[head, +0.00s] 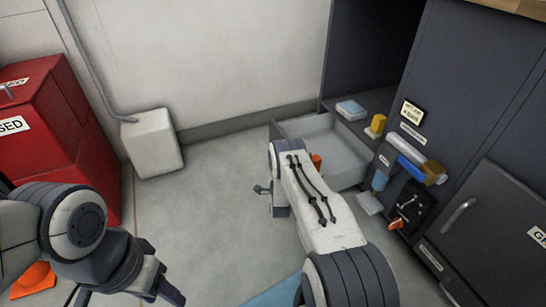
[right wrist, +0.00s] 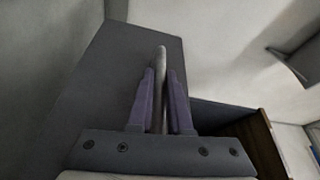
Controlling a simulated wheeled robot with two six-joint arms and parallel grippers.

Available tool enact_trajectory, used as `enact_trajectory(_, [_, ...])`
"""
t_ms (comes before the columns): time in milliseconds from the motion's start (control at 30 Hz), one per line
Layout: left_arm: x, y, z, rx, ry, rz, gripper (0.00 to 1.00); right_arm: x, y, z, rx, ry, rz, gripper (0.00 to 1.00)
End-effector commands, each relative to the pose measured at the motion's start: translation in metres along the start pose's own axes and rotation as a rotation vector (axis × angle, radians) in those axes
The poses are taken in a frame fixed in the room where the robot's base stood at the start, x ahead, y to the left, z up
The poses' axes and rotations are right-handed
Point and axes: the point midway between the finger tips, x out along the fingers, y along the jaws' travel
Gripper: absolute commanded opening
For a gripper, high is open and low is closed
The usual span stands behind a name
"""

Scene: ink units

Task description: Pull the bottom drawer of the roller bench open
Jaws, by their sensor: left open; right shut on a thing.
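The roller bench (head: 455,75) is the dark grey cabinet at the right of the head view. Its bottom drawer (head: 345,160) stands pulled out over the floor, with its pale inside showing. In the right wrist view, the right gripper (right wrist: 161,88) is shut on the drawer's bar handle (right wrist: 161,58), in front of the dark drawer front (right wrist: 105,75). My left gripper (head: 160,288) is open and empty at the lower left of the head view, away from the bench.
A red cabinet (head: 85,125) stands at the left with an orange cone (head: 35,280) near it. A white box (head: 152,142) with a pipe is against the wall. Floor between is mostly clear.

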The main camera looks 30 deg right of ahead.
Motion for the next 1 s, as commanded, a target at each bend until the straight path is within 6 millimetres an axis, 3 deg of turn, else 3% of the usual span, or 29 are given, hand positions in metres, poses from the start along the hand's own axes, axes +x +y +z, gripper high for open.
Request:
enact_trajectory(267, [0.000, 0.000, 0.000, 0.000, 0.000, 0.000, 0.50, -0.003, 0.002, -0.005, -0.001, 0.015, 0.003, 0.00])
enact_trajectory(300, [0.000, 0.000, 0.000, 0.000, 0.000, 0.000, 0.50, -0.003, 0.002, -0.005, -0.002, 0.016, 0.003, 0.21])
enact_trajectory(367, [0.000, 0.000, 0.000, 0.000, 0.000, 0.000, 0.50, -0.003, 0.002, -0.005, -0.002, 0.015, 0.003, 0.44])
enact_trajectory(400, [0.000, 0.000, 0.000, 0.000, 0.000, 0.000, 0.50, -0.002, 0.002, -0.004, -0.001, 0.014, 0.003, 0.47])
enact_trajectory(767, [-0.004, 0.000, 0.000, 0.000, 0.000, 0.000, 0.50, -0.006, -0.001, 0.000, -0.001, 0.006, 0.002, 0.47])
enact_trajectory(1000, [-0.030, 0.002, -0.002, 0.000, 0.000, 0.000, 0.50, -0.046, -0.003, -0.001, -0.003, 0.004, 0.007, 0.47])
